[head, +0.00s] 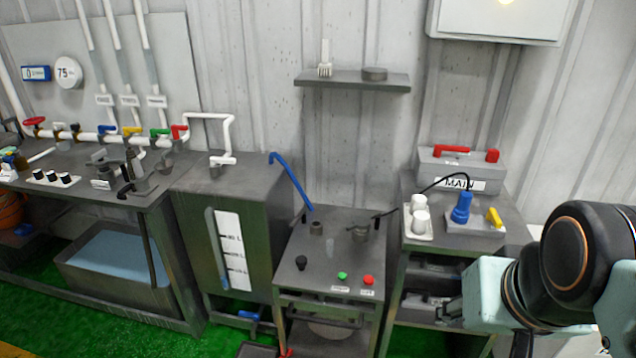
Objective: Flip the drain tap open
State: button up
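A grey tank (190,225) with a white level scale (231,250) stands left of centre in the head view. A small tap with a blue handle (248,314) sits low at the tank's front, near the floor. It looks like the drain tap; its handle appears to lie roughly level, but it is too small to tell its exact position. My arm (590,255) is at the right edge, far from this tap.
A control stand (330,262) with green and red buttons is right of the tank. A bench (75,185) with coloured valves is at left, above a water-filled trough (110,258). A cabinet (409,245) carrying a MAIN switch box is near my arm. Green floor shows below.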

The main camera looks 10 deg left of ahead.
aim_at(242, 313)
jog(key=u, duration=1.2)
jog(key=z, duration=1.2)
jog(key=j+u, duration=0.5)
jog(key=u, duration=0.15)
jog(key=j+u, duration=0.35)
jog(key=l, duration=0.1)
